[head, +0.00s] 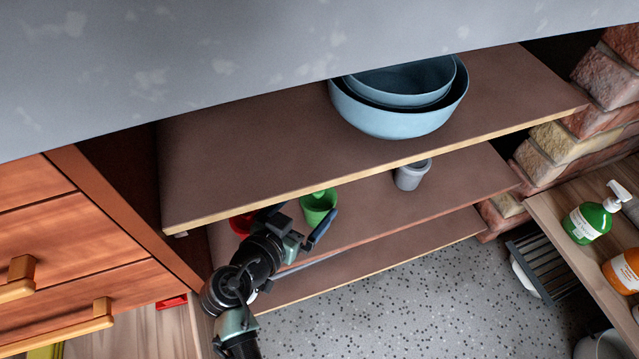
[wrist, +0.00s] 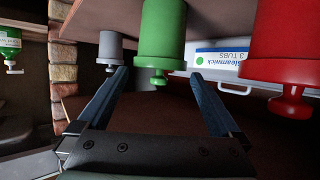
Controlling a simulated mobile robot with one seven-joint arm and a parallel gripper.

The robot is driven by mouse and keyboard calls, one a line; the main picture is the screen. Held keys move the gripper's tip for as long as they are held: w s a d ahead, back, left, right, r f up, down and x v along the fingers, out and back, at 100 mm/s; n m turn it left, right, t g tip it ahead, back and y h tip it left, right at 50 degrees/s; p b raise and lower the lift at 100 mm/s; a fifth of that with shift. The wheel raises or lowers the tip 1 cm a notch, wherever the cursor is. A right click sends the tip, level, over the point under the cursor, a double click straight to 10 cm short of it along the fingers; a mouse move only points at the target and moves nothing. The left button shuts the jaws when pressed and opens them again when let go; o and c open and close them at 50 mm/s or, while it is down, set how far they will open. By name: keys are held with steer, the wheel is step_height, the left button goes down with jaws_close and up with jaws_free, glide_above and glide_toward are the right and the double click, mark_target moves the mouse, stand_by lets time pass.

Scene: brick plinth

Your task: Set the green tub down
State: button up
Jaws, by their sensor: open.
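The green tub (head: 319,208) stands on the middle shelf (head: 372,208), under the overhang of the upper shelf. My gripper (head: 306,214) is open, with one finger to either side of the tub's near side. The wrist view looks upside down; there the green tub (wrist: 162,35), with its knobbed lid, is centred between and just beyond the fingertips (wrist: 159,72). I see a gap on each side and no clear finger contact. The tub's base appears to rest on the shelf surface.
A red tub (head: 242,222) stands close on the left, partly hidden by my arm. A grey tub (head: 412,175) stands to the right. Blue bowls (head: 395,122) sit on the upper shelf (head: 250,150).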

steer(key=p+v, duration=0.1)
steer(key=v, duration=0.2)
steer(key=shift+s+a+r, duration=0.15)
steer(key=shift+s, duration=0.1)
stand_by(0.4)
